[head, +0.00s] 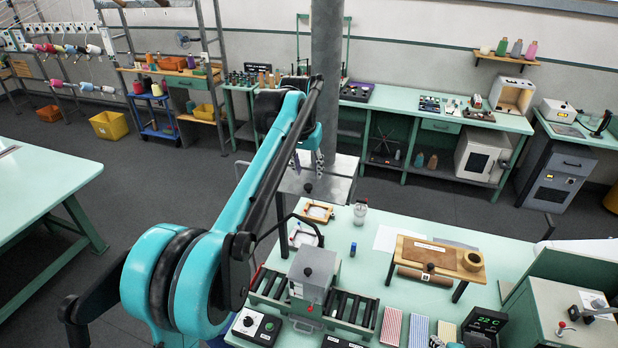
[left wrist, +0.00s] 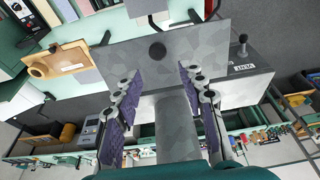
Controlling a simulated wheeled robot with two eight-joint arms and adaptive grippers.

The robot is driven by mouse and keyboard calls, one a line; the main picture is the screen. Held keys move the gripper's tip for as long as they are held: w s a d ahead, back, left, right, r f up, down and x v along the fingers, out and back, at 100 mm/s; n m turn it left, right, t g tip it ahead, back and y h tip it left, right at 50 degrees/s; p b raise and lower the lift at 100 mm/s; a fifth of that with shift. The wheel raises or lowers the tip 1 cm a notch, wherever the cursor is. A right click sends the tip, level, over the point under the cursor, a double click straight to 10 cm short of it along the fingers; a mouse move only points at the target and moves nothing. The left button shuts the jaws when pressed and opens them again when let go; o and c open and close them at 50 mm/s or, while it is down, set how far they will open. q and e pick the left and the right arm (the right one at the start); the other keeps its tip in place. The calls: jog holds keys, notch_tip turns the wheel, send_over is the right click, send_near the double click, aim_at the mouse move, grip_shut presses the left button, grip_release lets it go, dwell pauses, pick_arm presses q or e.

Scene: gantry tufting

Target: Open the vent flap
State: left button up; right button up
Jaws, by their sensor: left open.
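The vent flap appears to be the grey mottled metal plate (left wrist: 135,58) with a round dark knob (left wrist: 157,50) on it in the left wrist view. A grey box (left wrist: 235,88) beside it bears a VENT label and an upright black-knobbed lever (left wrist: 241,42). In the head view the grey metal duct top (head: 342,170) surrounds a column, with a dark knob (head: 308,188) near its front. My left gripper (head: 308,160) is above this knob, pointing down. In the left wrist view its open, purple-padded fingers (left wrist: 158,76) flank the knob, apparently without touching it. My right gripper is not in view.
The tall grey column (head: 326,60) stands right behind my left gripper. A green worktable (head: 390,265) with a roller unit, a wooden stand (head: 430,252) and small items lies in front. Benches line the back wall; open floor (head: 150,185) lies to the left.

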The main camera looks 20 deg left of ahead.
pick_arm(q)
jog(key=v, duration=0.6)
jog(key=shift+r, duration=0.35)
jog(key=s+d+f+t+b, duration=0.1)
jog(key=s+f+b, duration=0.9)
jog(key=f, duration=0.9)
jog(key=s+d+f+t+b, duration=0.1)
jog(key=s+f+b, duration=0.9)
jog(key=f+b, duration=0.5)
jog(key=s+d+f+t+b, duration=0.1)
jog(key=s+f+b, duration=0.9)
jog(key=f, duration=1.3)
jog(key=shift+d+f+t+b, duration=0.4)
jog(key=shift+t+b, duration=0.1)
jog(key=shift+b, duration=0.75)
